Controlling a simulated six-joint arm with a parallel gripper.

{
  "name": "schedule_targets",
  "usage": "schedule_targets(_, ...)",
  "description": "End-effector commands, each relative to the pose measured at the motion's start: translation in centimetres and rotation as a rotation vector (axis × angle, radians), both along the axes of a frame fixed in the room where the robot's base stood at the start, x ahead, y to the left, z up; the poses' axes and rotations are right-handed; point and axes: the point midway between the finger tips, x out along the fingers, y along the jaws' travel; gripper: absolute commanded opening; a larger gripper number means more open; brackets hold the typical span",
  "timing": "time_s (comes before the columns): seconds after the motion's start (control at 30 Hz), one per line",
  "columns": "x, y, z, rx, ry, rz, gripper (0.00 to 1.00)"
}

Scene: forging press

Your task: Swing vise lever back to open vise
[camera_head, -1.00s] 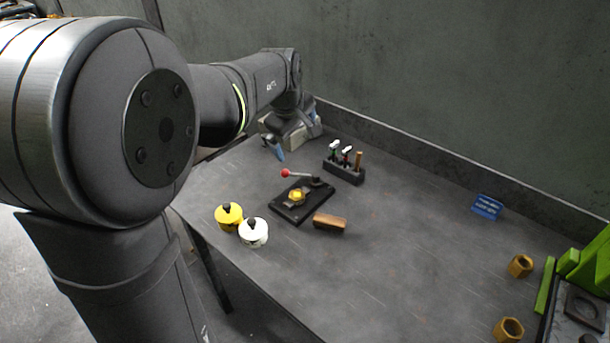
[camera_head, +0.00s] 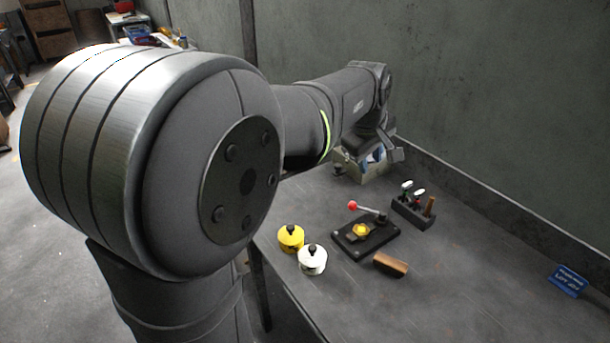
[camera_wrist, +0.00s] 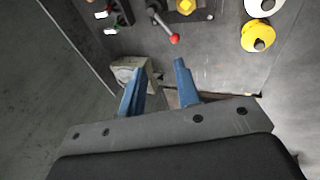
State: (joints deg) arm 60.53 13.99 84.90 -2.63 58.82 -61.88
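The vise (camera_head: 350,247) is a dark plate with a yellow piece (camera_head: 361,230) on it. Its lever (camera_head: 368,210) runs from a pivot at the plate's back right to a red knob (camera_head: 353,205), pointing left in the head view. In the wrist view the red knob (camera_wrist: 174,38) is near the top centre, beyond my fingertips. My gripper (camera_wrist: 156,76) has two blue fingers, spread apart with nothing between them. It is clear of the lever. In the head view my gripper (camera_head: 376,155) is beyond the vise, over a grey box, and partly hidden by my wrist.
The grey box (camera_wrist: 124,70) stands by the table's far left corner. A tool rack (camera_head: 412,213) is behind the vise to the right. A yellow pot (camera_head: 290,239), a white pot (camera_head: 312,261) and a wooden block (camera_head: 390,265) lie nearer. A blue sign (camera_head: 567,281) is at right.

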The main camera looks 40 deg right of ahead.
Motion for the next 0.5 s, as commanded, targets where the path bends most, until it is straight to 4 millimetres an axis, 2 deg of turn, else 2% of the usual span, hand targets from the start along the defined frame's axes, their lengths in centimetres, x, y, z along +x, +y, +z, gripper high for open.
schedule_targets(0.03,0.1,0.0,-0.2,-0.001,0.008,0.017,0.20)
schedule_targets(0.13,0.5,0.2,-0.8,-0.008,0.041,0.095,0.00)
schedule_targets(0.27,1.3,0.5,-2.0,-0.027,0.116,0.276,0.00)
schedule_targets(0.5,3.0,1.4,-4.8,-0.067,0.282,0.694,0.00)
